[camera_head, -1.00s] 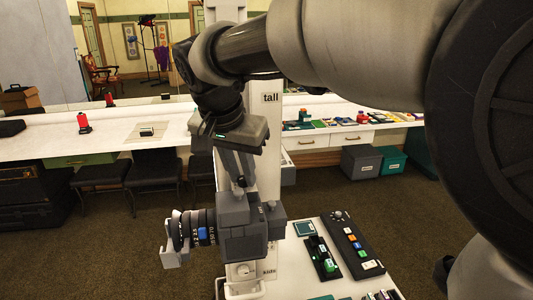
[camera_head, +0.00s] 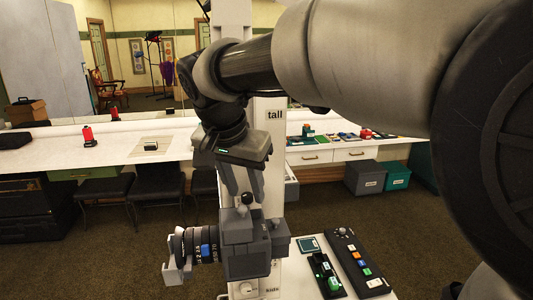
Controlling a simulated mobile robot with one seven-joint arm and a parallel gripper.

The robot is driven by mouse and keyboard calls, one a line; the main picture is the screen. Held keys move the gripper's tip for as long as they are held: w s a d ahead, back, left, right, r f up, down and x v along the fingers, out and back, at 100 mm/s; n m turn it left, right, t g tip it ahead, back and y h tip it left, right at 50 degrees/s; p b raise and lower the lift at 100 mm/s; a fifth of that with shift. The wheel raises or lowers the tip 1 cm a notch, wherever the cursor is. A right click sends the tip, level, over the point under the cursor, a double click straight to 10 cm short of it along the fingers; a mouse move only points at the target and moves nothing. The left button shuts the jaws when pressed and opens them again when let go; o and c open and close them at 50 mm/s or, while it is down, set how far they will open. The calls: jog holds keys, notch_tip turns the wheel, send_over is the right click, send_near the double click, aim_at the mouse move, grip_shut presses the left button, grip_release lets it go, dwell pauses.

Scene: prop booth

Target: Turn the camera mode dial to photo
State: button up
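A dark grey camera (camera_head: 245,258) with a ringed lens (camera_head: 198,244) pointing left is mounted on a white post. A small dark round knob (camera_head: 247,200) stands on top of it; it may be the mode dial, but its marks are too small to read. My gripper (camera_head: 243,192) points down just above the camera's top. Its two grey fingers are apart, with the knob near and between their tips in the picture. I cannot tell whether they touch it. A grey bracket (camera_head: 177,267) sits in front of the lens.
The white post (camera_head: 268,140) marked "tall" rises behind the camera. At right, a white table (camera_head: 304,285) bears a dark button panel (camera_head: 357,262) and a smaller control box (camera_head: 326,275). A long white counter (camera_head: 60,152) runs behind, with dark stools below.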

jog(key=p+v, duration=0.1)
jog(key=v, duration=1.6)
jog(key=shift+d, duration=0.1)
jog(key=s+d+f+n, duration=0.1)
jog(key=d+f, duration=0.2)
jog(key=d, duration=0.4)
jog(key=s+d+f+n, duration=0.1)
jog(key=s+d+f, duration=0.1)
jog(key=d+f, duration=0.3)
jog(key=s+d+f+n+t+y, duration=0.1)
jog(key=s+d+f, duration=0.7)
jog(key=d+f, duration=0.3)
jog(key=shift+s+d+f+n, duration=0.2)
jog(key=shift+d+f+n, duration=0.15)
jog(key=shift+f, duration=0.3)
